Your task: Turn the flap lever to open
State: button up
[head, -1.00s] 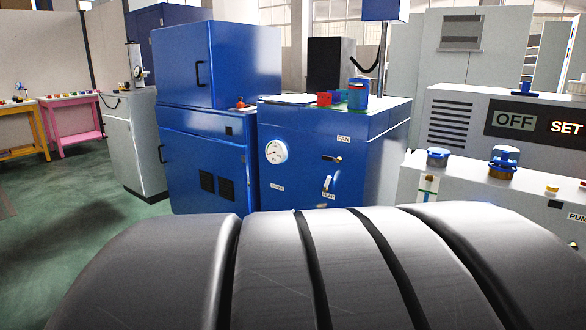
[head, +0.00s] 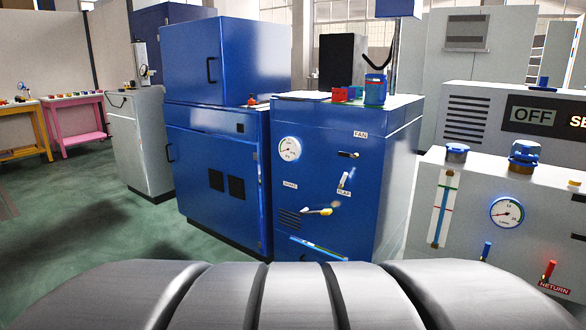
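The blue cabinet (head: 262,235) beside it aside, the blue machine (head: 385,190) in the middle of the head view carries the controls. The flap lever (head: 345,180) is a small silver handle on its front, tilted with its top to the right, just above the FLAP label (head: 344,193). A small dark handle (head: 347,155) sits higher, below the FAN label (head: 360,134). My gripper is not in view. A large grey ribbed part, apparently mine, covers the bottom edge.
A round gauge (head: 288,149) is at the upper left of the machine front. A blue bar (head: 318,248) shows low on it. A light grey unit (head: 465,225) with a gauge and small levers stands to the right. Green floor (head: 100,225) is open at the left.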

aim_at(344, 179)
jog(key=i+l, duration=0.6)
jog(key=i, duration=0.15)
jog(key=i+l, duration=0.6)
jog(key=i, duration=0.2)
